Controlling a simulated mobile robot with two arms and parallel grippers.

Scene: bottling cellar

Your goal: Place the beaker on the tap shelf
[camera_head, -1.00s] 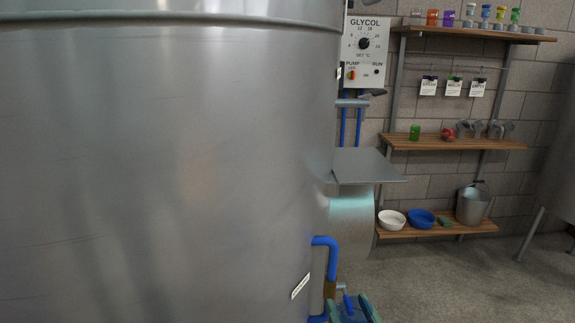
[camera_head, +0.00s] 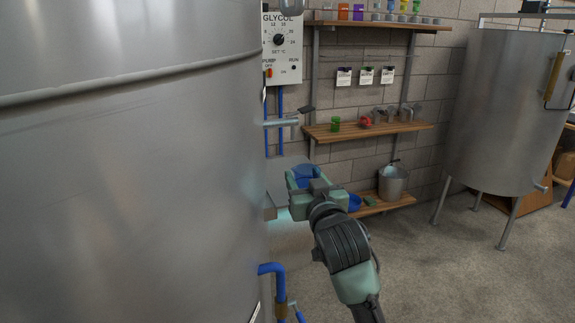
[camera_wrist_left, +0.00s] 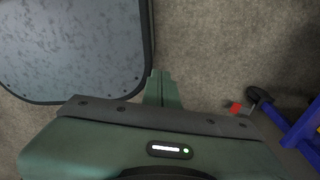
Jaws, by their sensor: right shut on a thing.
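My right gripper (camera_head: 312,182) is in the middle of the head view, at the side of the big steel tank, shut on a blue see-through vessel, which looks like the beaker (camera_head: 304,172). The tap shelf (camera_head: 279,170), a flat grey plate on the tank's side, lies behind the gripper and is partly hidden by it. I cannot tell whether the beaker touches the plate. My left gripper (camera_wrist_left: 160,88) shows in the left wrist view with its fingers together and nothing between them; it is out of the head view.
The steel tank (camera_head: 130,190) fills the left. The glycol control box (camera_head: 282,45) and blue pipes are beyond the tap shelf. Wooden wall shelves (camera_head: 350,132) hold cups and a bucket (camera_head: 392,182). A second tank (camera_head: 505,110) stands right. The floor between is open.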

